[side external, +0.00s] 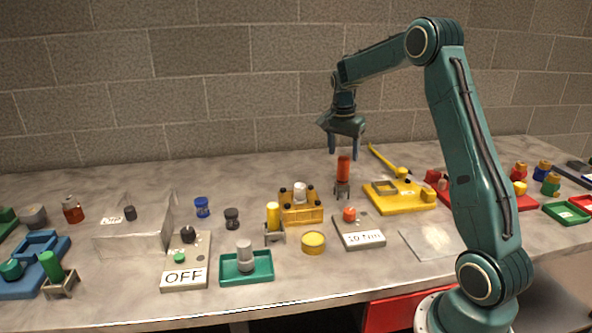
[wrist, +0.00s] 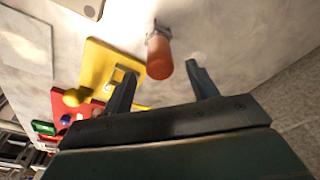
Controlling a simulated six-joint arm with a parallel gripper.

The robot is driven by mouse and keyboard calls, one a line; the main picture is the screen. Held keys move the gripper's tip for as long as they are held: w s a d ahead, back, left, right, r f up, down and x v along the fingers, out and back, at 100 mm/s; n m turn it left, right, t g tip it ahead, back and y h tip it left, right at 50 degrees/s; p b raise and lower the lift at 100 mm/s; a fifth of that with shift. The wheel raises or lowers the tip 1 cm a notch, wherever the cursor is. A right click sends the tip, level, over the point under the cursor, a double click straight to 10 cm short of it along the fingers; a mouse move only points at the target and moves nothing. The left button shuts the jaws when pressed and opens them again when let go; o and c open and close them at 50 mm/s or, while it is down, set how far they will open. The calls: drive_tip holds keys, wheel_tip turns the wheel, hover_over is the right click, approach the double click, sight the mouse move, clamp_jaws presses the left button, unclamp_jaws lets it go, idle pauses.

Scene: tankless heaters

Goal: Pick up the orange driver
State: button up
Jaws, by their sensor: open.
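The orange driver (side external: 343,169) stands upright in a small grey stand (side external: 342,190) toward the back of the table. In the wrist view the orange driver (wrist: 159,58) shows its rounded end, with part of the stand (wrist: 157,32) behind it. My gripper (side external: 343,155) is open above the driver, its fingers pointing down. In the wrist view my gripper (wrist: 157,78) has its two fingers spread apart, with the driver showing in the gap between them. I cannot tell whether the fingertips reach past the driver's top. Nothing is held.
A yellow rack (side external: 316,214) and a "10 mm" plate (side external: 345,232) stand left and in front. A yellow driver (side external: 273,215) stands nearby. The table behind the driver is clear.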

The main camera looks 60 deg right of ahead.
sight(344, 157)
drive_tip(key=shift+f, duration=0.2)
drive_tip(key=shift+d+f, duration=0.25)
drive_tip(key=shift+f, duration=1)
drive_tip(key=shift+d+f, duration=0.25)
drive_tip(key=shift+f, duration=1)
drive_tip(key=shift+r, duration=0.1)
drive_tip(key=c, duration=1.1)
drive_tip(key=shift+o, duration=0.2)
drive_tip(key=shift+r, duration=5)
